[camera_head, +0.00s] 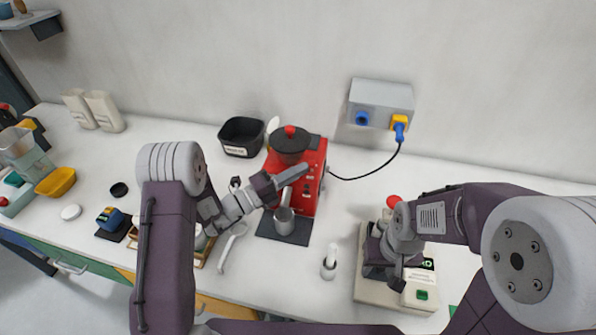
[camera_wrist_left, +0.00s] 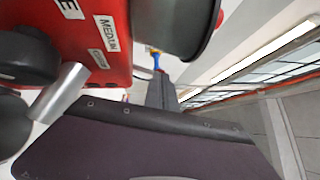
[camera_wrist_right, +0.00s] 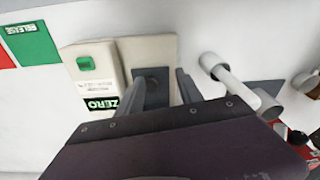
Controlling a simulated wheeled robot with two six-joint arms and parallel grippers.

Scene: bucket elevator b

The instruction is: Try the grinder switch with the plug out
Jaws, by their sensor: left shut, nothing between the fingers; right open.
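The red grinder (camera_head: 308,182) stands at the middle of the counter, with a black lidded hopper (camera_head: 289,145) on top and a grey cup (camera_head: 284,220) at its front. In the left wrist view its red body (camera_wrist_left: 95,15) carries labels, one reading MEDIUM. Its cable (camera_head: 365,174) runs to a blue plug (camera_head: 399,132) at the yellow socket of the grey wall box (camera_head: 382,95); the plug looks seated. My left gripper (camera_head: 304,168) is shut and empty beside the grinder's upper part; contact is unclear. My right gripper (camera_wrist_right: 162,88) is open and empty above a cream device.
The cream device (camera_head: 380,290) has a red knob, a green button (camera_wrist_right: 86,63) and a ZERO label. A white-handled tool (camera_head: 329,262) stands left of it. A black bin (camera_head: 241,136) is behind the grinder.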

